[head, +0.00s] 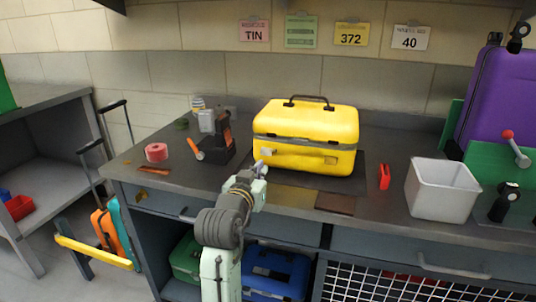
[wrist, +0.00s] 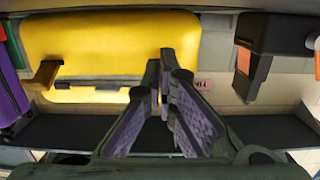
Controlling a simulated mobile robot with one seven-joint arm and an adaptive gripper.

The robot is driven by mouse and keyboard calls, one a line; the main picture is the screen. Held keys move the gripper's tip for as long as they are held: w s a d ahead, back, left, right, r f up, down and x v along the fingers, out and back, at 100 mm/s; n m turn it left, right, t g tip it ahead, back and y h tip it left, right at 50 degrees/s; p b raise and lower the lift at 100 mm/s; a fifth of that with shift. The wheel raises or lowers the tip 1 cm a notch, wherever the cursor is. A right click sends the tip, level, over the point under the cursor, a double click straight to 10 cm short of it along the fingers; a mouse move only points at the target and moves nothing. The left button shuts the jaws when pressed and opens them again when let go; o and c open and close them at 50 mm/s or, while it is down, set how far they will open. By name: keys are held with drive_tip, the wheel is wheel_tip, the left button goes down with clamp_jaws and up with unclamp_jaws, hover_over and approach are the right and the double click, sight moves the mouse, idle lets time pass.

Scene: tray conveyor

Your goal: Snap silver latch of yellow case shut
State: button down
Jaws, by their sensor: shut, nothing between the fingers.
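The yellow case (head: 305,122) stands on the dark workbench with its lid down and a grey seam band around it. The silver latch (head: 268,151) is on the left part of its front face; I cannot tell its exact angle. A second, brass-toned latch (head: 331,160) is on the right part of the front, and it shows large in the wrist view (wrist: 45,75). My gripper (head: 261,166) is in front of the case's lower left, just below the silver latch. Its fingertips (wrist: 165,58) are together and empty. They seem to hide the silver latch in the wrist view.
A black stand-like tool (head: 217,148) with an orange part stands left of the case, near pink tape (head: 156,152). On the right are a red clip-like item (head: 384,176) and a white bin (head: 441,190). A brown flat piece (head: 336,203) lies at the front edge.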

drive_tip(key=shift+x, duration=1.3)
drive_tip(key=shift+r, duration=0.15)
drive_tip(key=shift+s+a, duration=0.1)
drive_tip(key=shift+s, duration=0.1)
drive_tip(key=shift+v, duration=1.1)
drive_tip(key=shift+p, duration=0.35)
drive_tip(key=shift+r+p, duration=2.1)
drive_tip(key=shift+r, duration=0.35)
drive_tip(key=shift+s, duration=0.1)
